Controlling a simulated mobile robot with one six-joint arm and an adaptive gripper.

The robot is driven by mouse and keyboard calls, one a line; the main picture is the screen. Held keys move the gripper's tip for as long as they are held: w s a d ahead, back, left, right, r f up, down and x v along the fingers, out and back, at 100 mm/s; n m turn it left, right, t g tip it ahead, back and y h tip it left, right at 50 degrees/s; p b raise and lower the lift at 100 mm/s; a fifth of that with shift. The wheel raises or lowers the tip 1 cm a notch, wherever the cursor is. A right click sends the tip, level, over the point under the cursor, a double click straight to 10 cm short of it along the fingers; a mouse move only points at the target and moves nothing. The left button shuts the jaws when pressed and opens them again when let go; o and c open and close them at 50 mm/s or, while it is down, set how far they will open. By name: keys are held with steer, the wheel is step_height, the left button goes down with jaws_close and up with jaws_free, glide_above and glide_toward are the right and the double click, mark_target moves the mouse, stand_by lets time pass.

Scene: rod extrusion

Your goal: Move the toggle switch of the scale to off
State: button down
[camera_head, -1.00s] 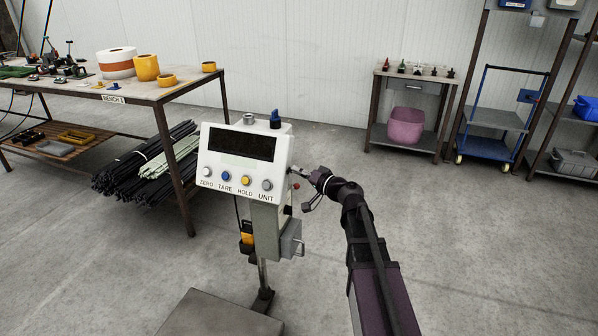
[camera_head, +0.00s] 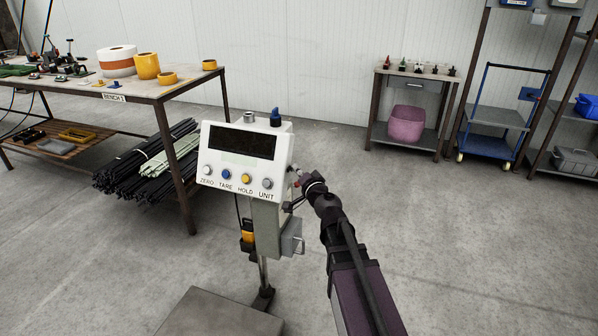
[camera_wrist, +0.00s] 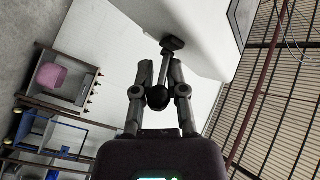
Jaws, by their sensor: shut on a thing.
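The scale's white indicator head (camera_head: 222,179) stands on a post, with a dark blank display and a row of round buttons. My gripper (camera_head: 298,181) is at its right side face, where the switch is mostly hidden in the head view. In the wrist view, the toggle switch (camera_wrist: 173,44) has a dark base on the white housing and a lever with a dark ball end. My gripper (camera_wrist: 161,68) has its fingers on either side of this lever and is shut on it. The ball end sits between the finger links. The switch's on and off marks cannot be read.
A blue knob (camera_head: 275,118) sits on top of the scale head. A grey box (camera_head: 291,238) with a handle hangs below it, and a weighing plate (camera_head: 215,315) lies in front. A bench (camera_head: 150,92) stands at left. Floor on the right is open.

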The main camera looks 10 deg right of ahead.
steer(key=shift+s+a, duration=0.3)
steer(key=shift+s, duration=0.05)
steer(key=c, duration=0.8)
jaws_free()
steer(key=shift+o, duration=0.2)
steer(key=shift+w+d, duration=0.15)
steer(key=shift+w, duration=0.05)
steer(key=shift+w+d+n+g+y, duration=0.15)
steer(key=shift+n+g+y, duration=0.15)
steer(key=shift+n+y, duration=0.55)
